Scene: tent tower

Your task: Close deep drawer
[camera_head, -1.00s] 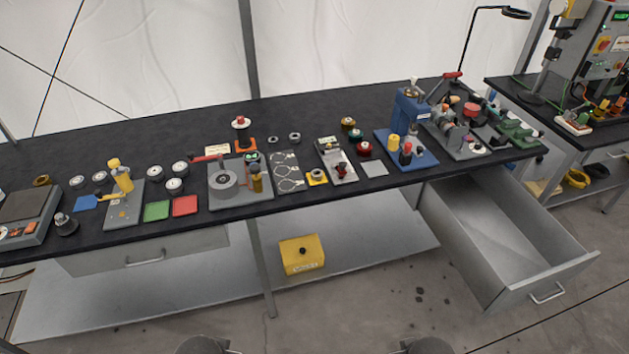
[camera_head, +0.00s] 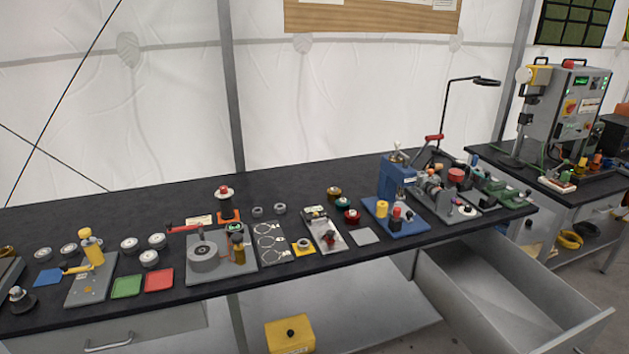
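The deep drawer (camera_head: 478,318) is under the right part of the black workbench (camera_head: 330,185). It is grey, pulled far out toward me and looks empty. Its front panel (camera_head: 582,335) is at the lower right, and its front handle is not visible now. A second, shallower drawer (camera_head: 150,328) under the left part of the bench is shut, with a bar handle (camera_head: 108,342). Neither of my grippers shows in the head view.
The bench top holds several fixtures, including a blue press (camera_head: 393,185) and a grey winding fixture (camera_head: 207,255). A yellow box (camera_head: 290,336) sits on the lower shelf. A second table with a control box (camera_head: 566,100) stands at the right.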

